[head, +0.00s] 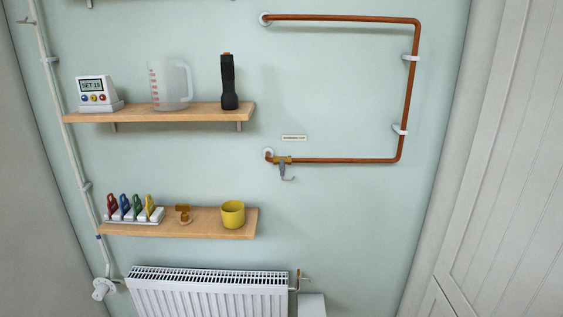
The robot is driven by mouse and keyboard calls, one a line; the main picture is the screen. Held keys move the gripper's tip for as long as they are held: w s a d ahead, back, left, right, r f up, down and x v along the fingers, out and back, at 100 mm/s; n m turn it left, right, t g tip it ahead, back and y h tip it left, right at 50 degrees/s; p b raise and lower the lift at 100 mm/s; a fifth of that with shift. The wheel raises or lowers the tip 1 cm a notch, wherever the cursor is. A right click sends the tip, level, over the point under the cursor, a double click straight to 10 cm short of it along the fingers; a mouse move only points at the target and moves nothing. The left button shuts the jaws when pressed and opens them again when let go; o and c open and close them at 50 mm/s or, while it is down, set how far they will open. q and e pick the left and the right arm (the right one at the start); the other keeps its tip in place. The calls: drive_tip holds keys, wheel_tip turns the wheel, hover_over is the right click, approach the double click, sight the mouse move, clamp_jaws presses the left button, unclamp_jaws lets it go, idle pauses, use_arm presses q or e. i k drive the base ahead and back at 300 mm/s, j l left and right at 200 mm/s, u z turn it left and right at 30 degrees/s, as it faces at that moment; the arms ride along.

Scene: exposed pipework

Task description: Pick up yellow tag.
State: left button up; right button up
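The yellow tag (149,206) stands upright at the right end of a white rack (124,220) on the lower wooden shelf. A green tag (137,206) stands close on its left. A blue tag (124,206) and a red tag (111,206) stand further left in the same rack. The lower part of the yellow tag is too small to make out clearly. Neither of my grippers is in view.
Right of the rack are a small brass-coloured fitting (183,213) and a yellow cup (232,214). The upper shelf (190,111) holds a display device (97,94), a jug (170,86) and a black torch (229,84). A radiator (210,292) is below; copper pipe (345,160) is right.

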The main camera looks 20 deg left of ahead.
sight(150, 208)
drive_tip(key=u, duration=1.4)
drive_tip(key=i+j+z, duration=0.15)
drive_tip(key=i+j, duration=0.05)
drive_tip(key=j, duration=0.1)
